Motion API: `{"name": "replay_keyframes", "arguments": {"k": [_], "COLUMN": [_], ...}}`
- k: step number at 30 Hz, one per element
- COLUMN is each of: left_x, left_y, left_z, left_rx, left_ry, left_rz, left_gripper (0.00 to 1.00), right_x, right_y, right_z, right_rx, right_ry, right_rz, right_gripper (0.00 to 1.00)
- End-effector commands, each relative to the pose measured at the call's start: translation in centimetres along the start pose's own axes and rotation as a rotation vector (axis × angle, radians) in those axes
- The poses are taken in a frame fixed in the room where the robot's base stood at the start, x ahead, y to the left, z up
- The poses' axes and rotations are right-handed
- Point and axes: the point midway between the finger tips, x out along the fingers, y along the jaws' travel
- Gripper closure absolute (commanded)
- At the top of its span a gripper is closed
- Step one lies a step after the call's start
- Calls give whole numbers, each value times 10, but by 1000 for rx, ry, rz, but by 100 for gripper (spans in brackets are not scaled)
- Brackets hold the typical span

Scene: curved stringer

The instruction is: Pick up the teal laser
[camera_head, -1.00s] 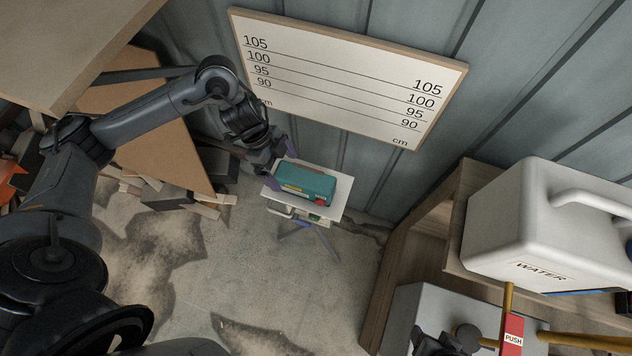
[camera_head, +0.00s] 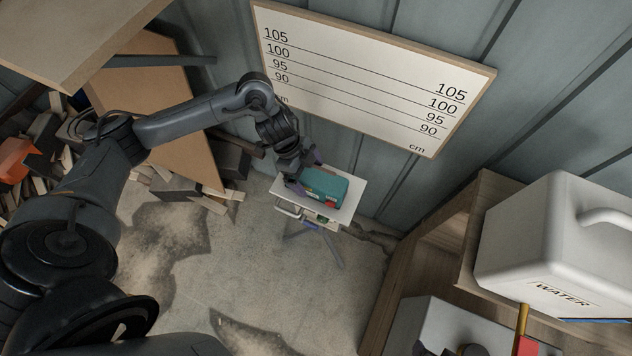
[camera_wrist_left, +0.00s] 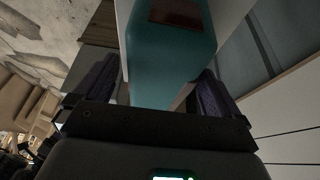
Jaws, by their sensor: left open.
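The teal laser (camera_head: 324,187) is a box-shaped device lying on a small white stand (camera_head: 347,213). My left gripper (camera_head: 303,171) is at the laser's left end, with its fingers open. In the left wrist view the laser (camera_wrist_left: 168,60) reaches in between the two purple-padded fingers of the left gripper (camera_wrist_left: 155,90). One finger is on each side of it, and I cannot tell whether either touches. A dark reddish panel shows on the laser's face there. The right gripper cannot be made out clearly in the head view.
A height board (camera_head: 370,75) hangs on the metal wall behind the stand. A wooden shelf (camera_head: 420,260) with a white water container (camera_head: 550,245) stands at right. Wood scraps (camera_head: 190,190) lie on the floor at left. The concrete floor in front of the stand is clear.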

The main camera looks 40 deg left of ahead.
Motion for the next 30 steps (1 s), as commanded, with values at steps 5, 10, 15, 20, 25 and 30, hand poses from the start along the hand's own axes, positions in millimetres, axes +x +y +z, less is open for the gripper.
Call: {"name": "replay_keyframes", "arguments": {"k": [5, 10, 15, 20, 25, 30], "left_x": [25, 30, 29, 29, 29, 28], "left_y": [1, 0, 0, 0, 0, 0], "left_z": [1, 1, 1, 1, 1, 0], "left_rx": [0, 0, 1, 1, 1, 1], "left_ry": [0, 0, 0, 0, 0, 2], "left_rz": [3, 0, 1, 1, 1, -1], "left_gripper": [2, 2, 8, 33, 59, 85], "right_x": [7, 7, 7, 7, 7, 7], "right_y": [-1, -2, -2, -2, -2, -2], "right_z": [2, 2, 2, 2, 2, 3], "right_rx": [3, 6, 7, 7, 6, 4], "right_ry": [-1, -1, -1, -1, -1, -2], "right_rz": [-3, -5, -6, -6, -6, -4], "right_gripper": [36, 36, 36, 36, 36, 36]}}
